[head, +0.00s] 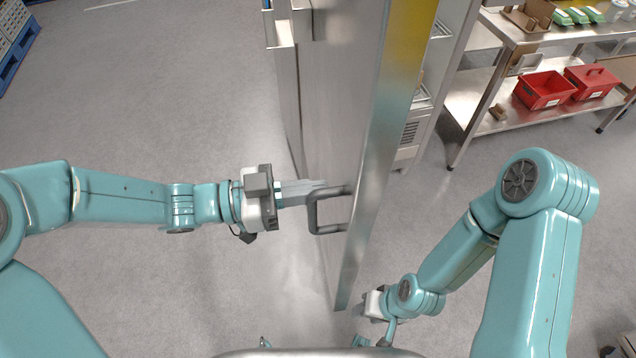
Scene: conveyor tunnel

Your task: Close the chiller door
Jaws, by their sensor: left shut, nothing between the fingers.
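The chiller door (345,90) stands open, a tall steel panel seen almost edge-on in the middle of the head view. Its grey bar handle (313,213) is on the left face, near the door's free edge. My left gripper (312,190) is shut and empty, its fingers pointing right at the door face beside the handle's upper end. I cannot tell whether it touches. The chiller body (425,80) shows partly behind the door, on the right. My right gripper (374,304) is low on the door's other side; its fingers cannot be made out.
A steel shelf table (470,105) stands at the upper right, with red bins (545,90) on its lower shelf and green-and-white packs (578,15) on top. A blue pallet (18,50) with crates is at the far upper left. The grey floor left of the door is clear.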

